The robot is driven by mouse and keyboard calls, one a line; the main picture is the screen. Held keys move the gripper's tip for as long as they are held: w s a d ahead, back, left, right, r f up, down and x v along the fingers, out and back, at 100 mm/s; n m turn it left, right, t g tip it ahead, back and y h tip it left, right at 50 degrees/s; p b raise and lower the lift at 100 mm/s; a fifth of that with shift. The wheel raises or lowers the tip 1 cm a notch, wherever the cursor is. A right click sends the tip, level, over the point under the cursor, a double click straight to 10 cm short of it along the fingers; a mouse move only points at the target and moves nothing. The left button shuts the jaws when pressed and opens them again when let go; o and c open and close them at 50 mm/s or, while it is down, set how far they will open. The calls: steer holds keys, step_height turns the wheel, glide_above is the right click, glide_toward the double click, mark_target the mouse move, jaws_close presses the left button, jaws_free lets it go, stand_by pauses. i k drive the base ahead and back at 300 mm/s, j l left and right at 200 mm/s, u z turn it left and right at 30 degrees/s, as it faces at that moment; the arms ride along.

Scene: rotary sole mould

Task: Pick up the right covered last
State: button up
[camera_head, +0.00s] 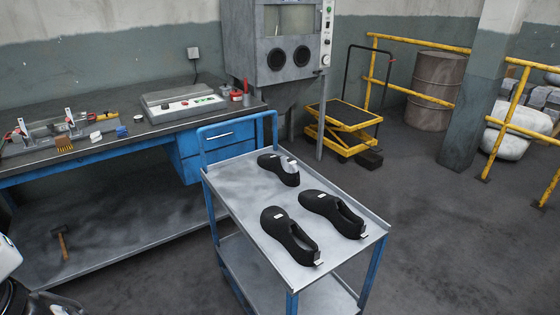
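Three black shoe-shaped pieces lie on the top shelf of a blue-framed trolley (235,193) with a grey metal top. The right covered last (330,208) lies toward the trolley's right edge, with its toe to the upper left and a small white label on it. A second covered last (286,234) lies beside it at the front left, apart from it. A third, smaller-looking black piece (277,169) lies farther back, with a pale part showing at its opening. My gripper is not in view; only white and black parts of my body show at the lower left edge.
A grey cabinet (250,40), a yellow lift table (345,120), a rusty drum (436,90) and yellow railings stand farther back. The floor right of the trolley is clear.

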mark_target(285, 167)
steer(key=i+j+z, duration=0.1)
steer(key=i+j, duration=0.4)
steer(key=i+j+z, duration=0.15)
steer(key=i+j, duration=0.4)
steer(key=i+j+z, duration=0.1)
steer(key=i+j, duration=0.35)
steer(key=j, duration=0.15)
